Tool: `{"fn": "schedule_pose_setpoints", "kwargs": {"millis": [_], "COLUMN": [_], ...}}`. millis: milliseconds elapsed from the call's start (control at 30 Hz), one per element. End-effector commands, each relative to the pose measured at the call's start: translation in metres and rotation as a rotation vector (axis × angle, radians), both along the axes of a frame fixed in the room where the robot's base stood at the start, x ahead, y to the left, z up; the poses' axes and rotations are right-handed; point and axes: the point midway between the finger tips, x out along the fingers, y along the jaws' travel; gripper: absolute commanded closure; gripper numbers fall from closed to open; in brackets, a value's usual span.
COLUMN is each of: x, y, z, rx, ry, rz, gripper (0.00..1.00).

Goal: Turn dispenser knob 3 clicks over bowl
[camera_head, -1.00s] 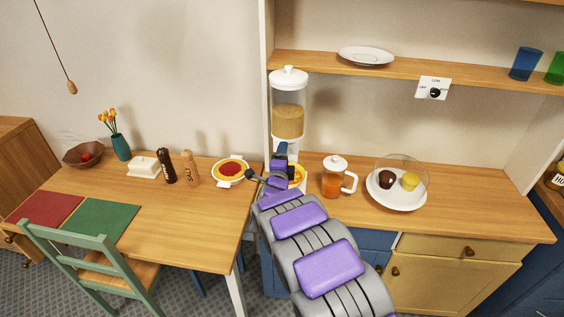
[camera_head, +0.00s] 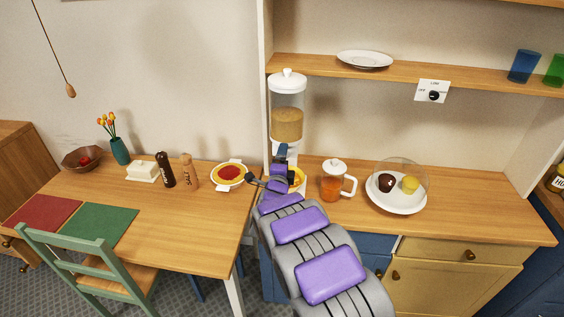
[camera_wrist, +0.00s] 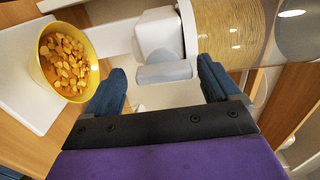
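The dispenser (camera_head: 287,93) stands on the counter with a white lid and a clear hopper part-filled with tan grains; the hopper (camera_wrist: 236,30) fills the top right of the wrist view. Its pale grey knob (camera_wrist: 165,72) sits on a white block. My gripper (camera_wrist: 161,69) is open, with one blue finger on each side of the knob and small gaps visible. In the head view my gripper (camera_head: 283,153) hides the knob. The yellow bowl (camera_wrist: 43,72) holds orange-brown pieces and sits left of the knob; my gripper partly covers the bowl (camera_head: 300,180) in the head view.
A teapot (camera_head: 333,184) and a domed plate (camera_head: 397,203) stand right of the dispenser. A pie (camera_head: 230,173) and two mills (camera_head: 188,172) are on the table to the left. A shelf (camera_head: 310,66) and upright panel (camera_head: 264,110) border the dispenser.

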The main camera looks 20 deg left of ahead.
Motion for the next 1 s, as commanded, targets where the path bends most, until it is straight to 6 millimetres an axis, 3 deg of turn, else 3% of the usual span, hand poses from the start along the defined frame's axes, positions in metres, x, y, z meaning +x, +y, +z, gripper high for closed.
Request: {"fn": "schedule_pose_setpoints", "kwargs": {"millis": [367,1000], "x": [-0.014,-0.116], "y": [-0.002,-0.025], "z": [0.001,0.002], "rx": [-0.003,-0.001], "ry": [-0.002,0.0], "rz": [0.001,0.004], "gripper": [0.11,0.11]}}
